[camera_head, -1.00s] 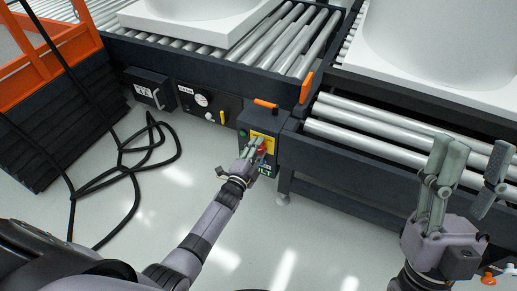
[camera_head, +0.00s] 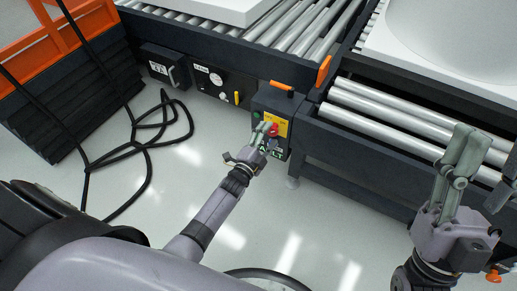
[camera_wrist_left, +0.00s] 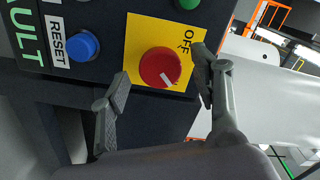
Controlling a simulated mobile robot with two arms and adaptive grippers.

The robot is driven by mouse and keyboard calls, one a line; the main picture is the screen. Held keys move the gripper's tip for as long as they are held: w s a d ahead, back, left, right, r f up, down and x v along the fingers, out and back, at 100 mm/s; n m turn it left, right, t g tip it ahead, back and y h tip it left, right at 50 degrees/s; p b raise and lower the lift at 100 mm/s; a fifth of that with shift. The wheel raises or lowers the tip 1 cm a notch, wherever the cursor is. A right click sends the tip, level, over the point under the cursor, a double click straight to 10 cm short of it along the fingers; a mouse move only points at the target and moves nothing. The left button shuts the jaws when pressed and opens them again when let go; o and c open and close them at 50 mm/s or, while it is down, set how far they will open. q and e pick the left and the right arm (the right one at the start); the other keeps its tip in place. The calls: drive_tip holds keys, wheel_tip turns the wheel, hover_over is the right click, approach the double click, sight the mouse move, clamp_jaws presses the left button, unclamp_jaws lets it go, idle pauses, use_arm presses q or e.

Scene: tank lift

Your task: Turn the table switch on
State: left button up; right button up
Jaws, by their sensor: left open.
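The table switch is a red rotary knob (camera_wrist_left: 160,67) on a yellow plate (camera_wrist_left: 135,30) marked OFF, with a white pointer mark on the knob. It sits on a dark control box (camera_head: 290,104) at the corner of the roller table. My left gripper (camera_wrist_left: 160,92) is open, its fingers to either side of the knob in the left wrist view and no clear contact visible. In the head view my left gripper (camera_head: 265,135) partly covers the box front.
A blue RESET button (camera_wrist_left: 82,46) and a green button (camera_wrist_left: 188,4) are close to the knob. A dark panel with a dial (camera_head: 216,79) is left of the box. Black cables (camera_head: 140,140) lie on the floor. Roller tables (camera_head: 395,125) bear large white parts.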

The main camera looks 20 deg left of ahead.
use_arm(q)
drive_tip(key=s, duration=0.9)
drive_tip(key=shift+s+a, duration=0.15)
drive_tip(key=shift+a, duration=0.25)
